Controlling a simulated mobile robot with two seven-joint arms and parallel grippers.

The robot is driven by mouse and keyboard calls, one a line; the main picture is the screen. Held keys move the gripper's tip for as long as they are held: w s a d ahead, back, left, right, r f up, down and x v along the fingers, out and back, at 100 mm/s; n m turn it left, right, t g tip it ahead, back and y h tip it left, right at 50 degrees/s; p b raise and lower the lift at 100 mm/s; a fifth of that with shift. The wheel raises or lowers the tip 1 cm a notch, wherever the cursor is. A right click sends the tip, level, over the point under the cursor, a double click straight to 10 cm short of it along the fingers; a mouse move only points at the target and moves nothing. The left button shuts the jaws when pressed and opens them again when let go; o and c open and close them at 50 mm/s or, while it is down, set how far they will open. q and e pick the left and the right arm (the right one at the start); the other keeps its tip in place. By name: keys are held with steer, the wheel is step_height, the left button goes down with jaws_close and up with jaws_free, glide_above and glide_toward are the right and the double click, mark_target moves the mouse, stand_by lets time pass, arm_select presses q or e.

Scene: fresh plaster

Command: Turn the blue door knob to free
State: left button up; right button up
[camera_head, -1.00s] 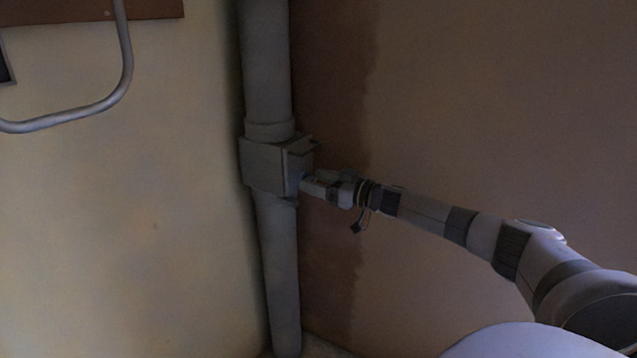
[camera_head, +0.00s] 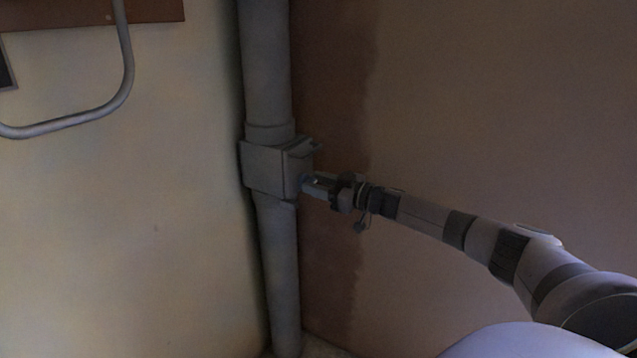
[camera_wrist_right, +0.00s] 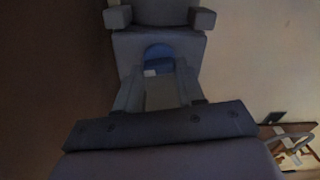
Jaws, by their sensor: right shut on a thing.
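The blue door knob (camera_wrist_right: 158,58) shows in the right wrist view on the face of a grey box (camera_wrist_right: 192,46), with a small pale patch at its lower edge. In the head view the box (camera_head: 266,170) sits on a vertical grey pipe, and the knob is largely hidden by my gripper. My right gripper (camera_head: 310,184) reaches the box's right face. In the wrist view the fingers of my right gripper (camera_wrist_right: 159,78) lie on both sides of the knob, shut on it. My left gripper is not in view.
The grey pipe (camera_head: 267,70) runs up and down in the corner between a pale wall (camera_head: 130,220) and a brownish wall (camera_head: 500,120). A bent metal rail (camera_head: 95,112) stands out at the upper left. Room right of the box is open around my arm.

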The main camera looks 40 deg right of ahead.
arm_select(q)
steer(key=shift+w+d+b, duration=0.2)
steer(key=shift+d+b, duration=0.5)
steer(key=shift+b, duration=0.5)
arm_select(e)
steer(key=shift+a+f+n, duration=0.1)
steer(key=shift+f+n, duration=0.05)
steer(key=shift+n, duration=3.75)
steer(key=shift+a+f+n, duration=0.1)
steer(key=shift+f+n, duration=0.05)
steer(key=shift+n, duration=3.75)
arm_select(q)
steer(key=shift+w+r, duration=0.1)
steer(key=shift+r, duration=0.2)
arm_select(e)
steer(key=o, duration=1)
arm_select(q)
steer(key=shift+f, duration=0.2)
arm_select(e)
steer(key=shift+o, duration=0.2)
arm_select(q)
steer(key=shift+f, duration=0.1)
arm_select(e)
steer(key=shift+s, duration=0.1)
